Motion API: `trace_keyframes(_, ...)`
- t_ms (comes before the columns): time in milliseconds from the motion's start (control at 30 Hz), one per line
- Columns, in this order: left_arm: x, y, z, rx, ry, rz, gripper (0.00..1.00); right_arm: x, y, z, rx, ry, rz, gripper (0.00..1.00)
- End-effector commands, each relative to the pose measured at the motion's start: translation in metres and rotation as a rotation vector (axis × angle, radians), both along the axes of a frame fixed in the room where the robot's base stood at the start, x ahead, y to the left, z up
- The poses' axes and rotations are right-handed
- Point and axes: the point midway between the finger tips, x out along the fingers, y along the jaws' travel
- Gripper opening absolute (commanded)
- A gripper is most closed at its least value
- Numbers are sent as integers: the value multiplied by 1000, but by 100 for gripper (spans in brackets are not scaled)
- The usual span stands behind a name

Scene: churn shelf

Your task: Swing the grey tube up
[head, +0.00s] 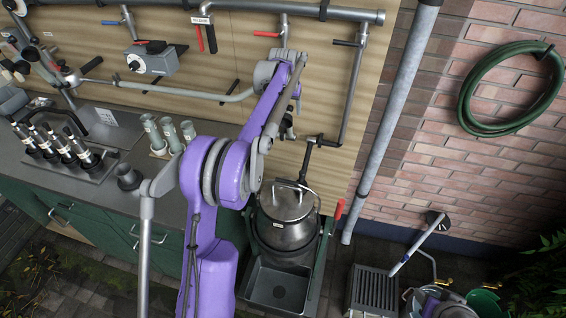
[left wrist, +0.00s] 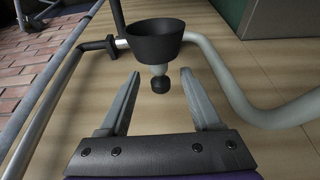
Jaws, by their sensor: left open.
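A grey tube (head: 160,92) runs sideways along the wooden wall board, with small lever handles on it, and passes behind my left arm. In the left wrist view a grey tube (left wrist: 235,95) bends in an S at the right of the fingers. I cannot tell for certain which tube the task names. My left gripper (left wrist: 160,73) is open and empty, close to the board. A black cup (left wrist: 155,40) with a grey and black knob (left wrist: 159,78) lies ahead, between the fingertips. In the head view my arm largely hides the gripper (head: 292,98). My right gripper does not show.
A metal churn (head: 288,235) stands below on a green frame, with a black pipe (head: 307,160) above it. A thick upright pipe (head: 395,120) stands to the right. The counter (head: 95,190) at left carries bottles and fittings. A hose (head: 466,100) hangs on the brick wall.

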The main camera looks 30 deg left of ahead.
Motion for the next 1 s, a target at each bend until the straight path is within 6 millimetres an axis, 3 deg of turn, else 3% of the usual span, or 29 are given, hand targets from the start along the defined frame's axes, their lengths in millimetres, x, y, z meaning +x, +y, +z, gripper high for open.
trace_keyframes(700,-19,-4,55,0,0,0,65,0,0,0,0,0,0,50)
trace_keyframes(1000,-22,-5,62,0,0,0,65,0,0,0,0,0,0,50)
